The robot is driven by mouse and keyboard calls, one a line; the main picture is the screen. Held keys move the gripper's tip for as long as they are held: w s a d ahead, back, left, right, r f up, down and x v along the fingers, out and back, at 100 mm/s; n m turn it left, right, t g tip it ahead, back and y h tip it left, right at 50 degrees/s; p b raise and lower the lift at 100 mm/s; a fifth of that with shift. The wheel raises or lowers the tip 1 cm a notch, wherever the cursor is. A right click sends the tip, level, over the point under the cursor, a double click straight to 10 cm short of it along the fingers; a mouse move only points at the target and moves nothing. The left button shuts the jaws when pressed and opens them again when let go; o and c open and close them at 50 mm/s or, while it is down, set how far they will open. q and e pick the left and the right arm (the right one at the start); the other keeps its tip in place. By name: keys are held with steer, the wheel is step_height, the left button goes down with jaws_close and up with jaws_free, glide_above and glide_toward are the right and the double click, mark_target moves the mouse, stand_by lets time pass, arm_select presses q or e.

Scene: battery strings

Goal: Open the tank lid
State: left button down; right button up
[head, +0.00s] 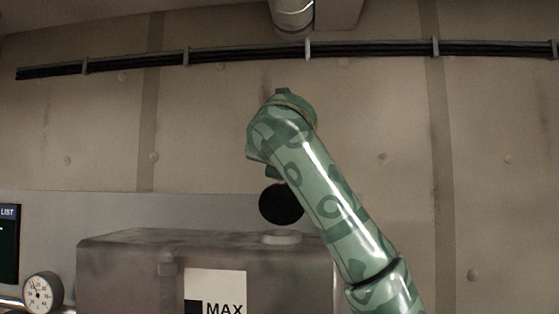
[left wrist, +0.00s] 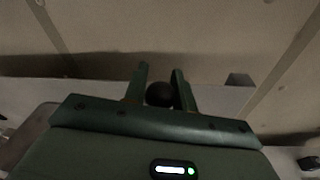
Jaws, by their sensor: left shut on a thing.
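The tank (head: 130,268) is a grey metal box with a white MAX label at the lower middle of the head view. Its lid (head: 281,203) is a dark round disc raised on edge above the pale filler neck (head: 282,238). My patterned green arm rises from the lower right and bends over above the lid. My left gripper shows in the left wrist view (left wrist: 160,85), its fingers shut on a dark round part of the lid (left wrist: 160,94). In the head view the fingertips are mostly hidden by the arm. My right gripper is not seen.
A round gauge (head: 42,292) and a dark screen (head: 9,245) stand left of the tank. A concrete wall (head: 400,120) with a black cable run (head: 370,48) is behind. A pipe (head: 293,15) hangs at the top. The air left of the arm above the tank is clear.

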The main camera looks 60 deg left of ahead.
arm_select(q)
steer(key=shift+w+a+f, duration=0.1)
steer(key=shift+a+f, duration=0.05)
steer(key=shift+f, duration=0.15)
steer(key=c, duration=1.5)
jaws_free()
steer(key=o, duration=0.4)
steer(key=shift+w+a, duration=0.15)
steer(key=shift+c, duration=0.2)
steer(key=shift+w+a+f, duration=0.15)
steer(key=shift+w+a, duration=0.15)
steer(key=shift+w, duration=0.05)
steer(key=shift+s+d+r, duration=0.65)
steer(key=shift+d+r, duration=0.15)
steer(key=shift+s+d+r+p, duration=0.35)
steer(key=shift+d+r+p, duration=0.25)
steer(key=shift+d+r, duration=0.25)
steer(key=s+d+r+p, duration=0.1)
steer(key=s+d+r, duration=0.5)
steer(key=d+r, duration=0.3)
steer(key=shift+r+p, duration=0.2)
steer(key=shift+p, duration=0.1)
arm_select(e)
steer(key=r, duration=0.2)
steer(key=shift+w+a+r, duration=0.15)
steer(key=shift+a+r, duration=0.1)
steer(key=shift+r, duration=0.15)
